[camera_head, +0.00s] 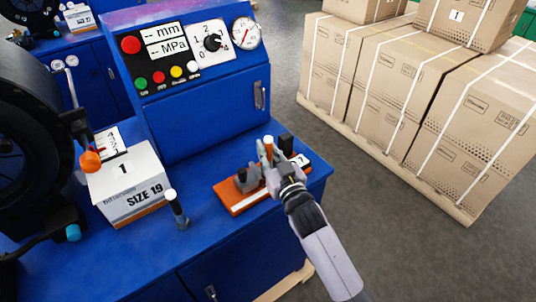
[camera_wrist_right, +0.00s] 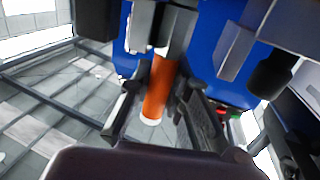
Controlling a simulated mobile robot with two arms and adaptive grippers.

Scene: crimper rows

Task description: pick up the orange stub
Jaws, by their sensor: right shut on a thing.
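The orange stub (camera_head: 268,140) shows in the head view as a small upright orange tip at the orange-based rack on the blue bench. In the right wrist view the stub (camera_wrist_right: 158,88) is an orange cylinder with a white end, between the two dark fingers. My right gripper (camera_head: 272,166) is shut on it, and its fingers hide the stub's lower part in the head view. The right gripper also shows in the wrist view (camera_wrist_right: 160,112). I cannot tell whether the stub is clear of the rack. My left gripper is not in view.
The orange rack base (camera_head: 238,203) carries grey blocks, with a black piece (camera_head: 286,143) close behind the gripper. A white SIZE 19 box (camera_head: 132,185) and a black-and-white upright piece (camera_head: 176,209) stand to the left. Strapped cartons (camera_head: 376,88) stand on the right.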

